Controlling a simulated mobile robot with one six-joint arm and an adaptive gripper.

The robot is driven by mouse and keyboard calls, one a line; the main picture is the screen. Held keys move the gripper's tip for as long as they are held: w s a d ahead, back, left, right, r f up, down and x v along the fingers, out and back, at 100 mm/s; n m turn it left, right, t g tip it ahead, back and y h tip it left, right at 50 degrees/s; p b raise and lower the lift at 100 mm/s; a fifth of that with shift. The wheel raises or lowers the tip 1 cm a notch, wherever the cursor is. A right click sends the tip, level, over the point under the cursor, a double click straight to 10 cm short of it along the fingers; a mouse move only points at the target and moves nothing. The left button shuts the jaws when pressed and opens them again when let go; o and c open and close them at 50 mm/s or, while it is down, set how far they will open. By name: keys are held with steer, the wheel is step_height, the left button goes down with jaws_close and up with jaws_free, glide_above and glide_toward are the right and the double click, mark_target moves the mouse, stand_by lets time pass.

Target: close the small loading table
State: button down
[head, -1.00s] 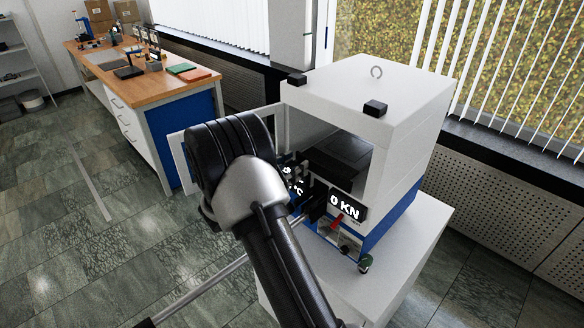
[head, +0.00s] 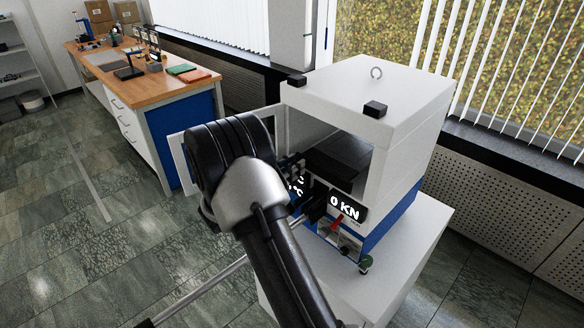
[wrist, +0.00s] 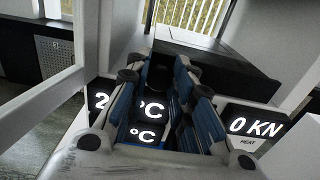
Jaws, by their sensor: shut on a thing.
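The press (head: 410,135) is a white and blue box with an open front. The small loading table (wrist: 225,68) shows in the wrist view as a dark flat slab at the opening, and in the head view (head: 338,168) inside the press. My gripper (wrist: 160,68) reaches to its front edge, above the displays. Its blue-sided fingers are closed on a dark part there, which they mostly hide. In the head view my gripper (head: 293,165) is partly hidden behind my arm.
The white-framed press door (head: 178,160) stands open on the left, close to my arm. Displays and a red lever (head: 337,221) sit on the front below the opening. A white stand (head: 415,265) carries the press. A wooden workbench (head: 140,70) is at the back left.

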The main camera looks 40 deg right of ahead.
mark_target(312, 155)
steer(key=d, duration=0.8)
steer(key=shift+w, duration=0.3)
steer(key=shift+d, duration=0.3)
steer(key=c, duration=1.9)
jaws_free()
steer(key=shift+r, duration=0.1)
steer(key=o, duration=0.3)
steer(key=shift+d, duration=0.2)
steer(key=shift+o, duration=1)
steer(key=shift+a, duration=0.1)
